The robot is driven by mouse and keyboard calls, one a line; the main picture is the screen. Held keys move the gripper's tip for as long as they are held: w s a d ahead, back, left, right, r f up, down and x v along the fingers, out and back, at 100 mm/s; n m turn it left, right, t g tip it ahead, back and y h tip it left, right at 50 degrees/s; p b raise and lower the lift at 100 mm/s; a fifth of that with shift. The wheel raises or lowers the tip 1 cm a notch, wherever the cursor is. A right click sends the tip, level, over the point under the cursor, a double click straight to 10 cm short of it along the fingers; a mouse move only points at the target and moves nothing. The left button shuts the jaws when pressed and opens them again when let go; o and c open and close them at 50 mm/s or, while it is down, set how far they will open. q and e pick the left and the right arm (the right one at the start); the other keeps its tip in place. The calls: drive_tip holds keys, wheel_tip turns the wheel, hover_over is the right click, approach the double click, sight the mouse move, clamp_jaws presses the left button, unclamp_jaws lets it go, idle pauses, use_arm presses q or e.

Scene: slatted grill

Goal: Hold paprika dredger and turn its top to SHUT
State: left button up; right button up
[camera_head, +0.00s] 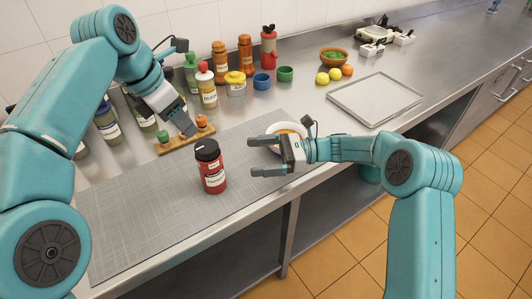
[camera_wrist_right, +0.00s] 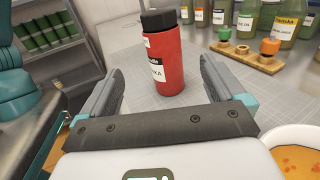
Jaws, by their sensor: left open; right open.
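The paprika dredger (camera_head: 213,173) is a red cylinder with a black top (camera_head: 207,149) and white labels. It stands upright on the grey mat. In the right wrist view the dredger (camera_wrist_right: 169,62) stands beyond and between the open fingers of my right gripper, apart from them. My right gripper (camera_head: 258,156) is open and empty to the right of the dredger. My left gripper (camera_head: 186,127) is above and behind the dredger, near a wooden block, and apart from the dredger. The marks on the top are too small to read.
A wooden block (camera_head: 174,142) with green and orange knobs lies behind the dredger. A bowl of orange food (camera_head: 287,128) is partly hidden behind my right gripper. Bottles and jars line the wall. The grey mat (camera_head: 140,220) is clear in front and left. A metal tray (camera_head: 375,98) lies right.

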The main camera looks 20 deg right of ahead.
sight(201, 161)
drive_tip(key=a, duration=0.4)
drive_tip(key=w+a, duration=0.1)
drive_tip(key=a, duration=0.4)
drive_tip(key=w+a, duration=0.1)
drive_tip(key=a, duration=0.3)
drive_tip(key=shift+w+a+f, duration=0.15)
drive_tip(key=shift+f, duration=0.1)
drive_tip(key=shift+a, duration=0.4)
drive_tip(key=shift+a+r, duration=0.15)
drive_tip(key=shift+a, duration=0.15)
use_arm(q)
drive_tip(key=shift+w+d+f, duration=0.1)
drive_tip(key=shift+w+f, duration=0.05)
drive_tip(key=shift+w, duration=0.1)
